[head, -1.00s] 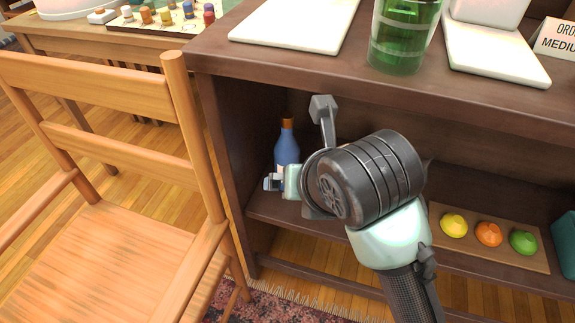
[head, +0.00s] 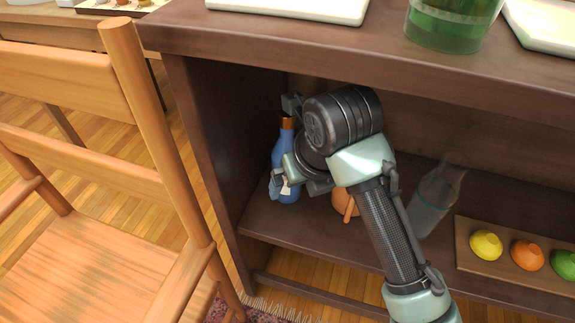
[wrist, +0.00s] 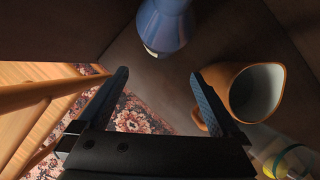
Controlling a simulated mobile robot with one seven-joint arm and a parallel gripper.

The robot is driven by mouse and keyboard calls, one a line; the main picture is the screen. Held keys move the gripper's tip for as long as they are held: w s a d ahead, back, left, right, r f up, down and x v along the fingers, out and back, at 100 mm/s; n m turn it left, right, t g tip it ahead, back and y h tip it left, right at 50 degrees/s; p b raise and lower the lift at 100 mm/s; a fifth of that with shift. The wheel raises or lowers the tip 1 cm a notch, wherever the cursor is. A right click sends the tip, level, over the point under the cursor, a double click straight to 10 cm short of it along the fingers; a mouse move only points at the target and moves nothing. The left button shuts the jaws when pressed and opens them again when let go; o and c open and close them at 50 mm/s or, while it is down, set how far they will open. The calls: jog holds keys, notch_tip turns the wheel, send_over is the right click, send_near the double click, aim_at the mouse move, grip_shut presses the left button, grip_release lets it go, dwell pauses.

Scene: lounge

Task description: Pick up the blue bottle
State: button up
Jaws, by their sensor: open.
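The blue bottle (head: 287,152) stands upright on the lower shelf, near the left wall of the cabinet, with an orange-brown top. My gripper (head: 284,186) is at the bottle's front in the head view and covers part of its lower body. In the wrist view the open jaws of my gripper (wrist: 163,97) have nothing between them. There the bottle (wrist: 165,27) is at the top edge, beyond the fingertips, with its upper part cut off. I cannot tell if a finger touches it.
An orange mug (wrist: 257,90) is close to the right finger; my arm partly hides it in the head view. A clear glass bottle (head: 434,200) stands right of my arm. A board (head: 470,258) holds colored pieces. The cabinet top (head: 330,38) overhangs; a wooden chair (head: 130,130) is left.

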jog(key=w+b, duration=0.1)
jog(key=w+a+f+b, duration=0.1)
jog(key=w, duration=0.1)
jog(key=w+b, duration=0.1)
jog(key=shift+w+a+f, duration=0.15)
jog(key=shift+a+f, duration=0.2)
jog(key=shift+w+a+f+b, duration=0.1)
jog(key=shift+w+f+b, duration=0.2)
jog(key=shift+f+b, duration=0.3)
jog(key=shift+r, duration=0.1)
jog(key=shift+c, duration=0.2)
grip_shut()
